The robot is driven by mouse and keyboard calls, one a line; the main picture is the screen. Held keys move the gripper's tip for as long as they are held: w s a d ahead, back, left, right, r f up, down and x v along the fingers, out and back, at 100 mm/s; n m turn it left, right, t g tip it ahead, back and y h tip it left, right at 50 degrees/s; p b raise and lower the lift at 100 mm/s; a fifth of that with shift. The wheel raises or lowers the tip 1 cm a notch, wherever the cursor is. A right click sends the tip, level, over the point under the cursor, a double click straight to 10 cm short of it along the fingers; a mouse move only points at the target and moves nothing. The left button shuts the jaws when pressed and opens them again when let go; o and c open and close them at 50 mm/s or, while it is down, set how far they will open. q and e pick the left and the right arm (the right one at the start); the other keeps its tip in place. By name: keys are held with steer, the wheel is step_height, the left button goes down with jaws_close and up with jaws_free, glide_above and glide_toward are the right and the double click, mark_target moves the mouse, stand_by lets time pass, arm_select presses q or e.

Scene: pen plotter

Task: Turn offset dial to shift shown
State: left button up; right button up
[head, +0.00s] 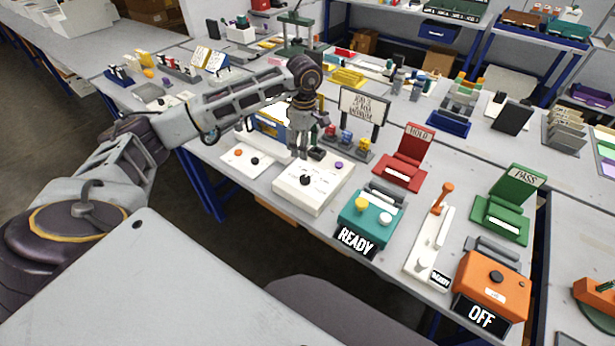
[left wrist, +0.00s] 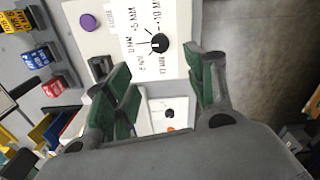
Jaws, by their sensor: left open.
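The dial (head: 305,180) is a small black knob on top of a white box (head: 290,196). In the left wrist view the dial (left wrist: 159,43) has a pale mark on its left side, and black MM labels are printed around it. My left gripper (head: 302,151) hangs above the back part of the box. In the left wrist view its green-padded fingers (left wrist: 162,78) are apart and empty, and the dial shows beyond the gap between them, not touched. A white sign (head: 364,104) with black text stands behind; I cannot read it surely. My right gripper is not in view.
A purple button (head: 338,165) and a dark block (head: 317,153) sit on the box's far side. A white panel (head: 246,160) with an orange button lies to its left. A teal READY unit (head: 369,216) stands to the right. Small coloured blocks (head: 346,137) stand behind.

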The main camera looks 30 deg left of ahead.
mark_target(305, 177)
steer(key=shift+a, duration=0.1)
arm_select(q)
step_height(305, 177, down, 13)
steer(key=shift+f+p, duration=0.15)
steer(key=shift+p, duration=0.7)
steer(key=shift+f, duration=0.2)
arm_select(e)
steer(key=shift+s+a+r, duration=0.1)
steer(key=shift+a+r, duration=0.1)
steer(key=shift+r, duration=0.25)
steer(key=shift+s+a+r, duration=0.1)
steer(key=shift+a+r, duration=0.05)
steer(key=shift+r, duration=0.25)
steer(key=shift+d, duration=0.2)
arm_select(q)
steer(key=c, duration=1.1)
steer(key=shift+o, duration=0.2)
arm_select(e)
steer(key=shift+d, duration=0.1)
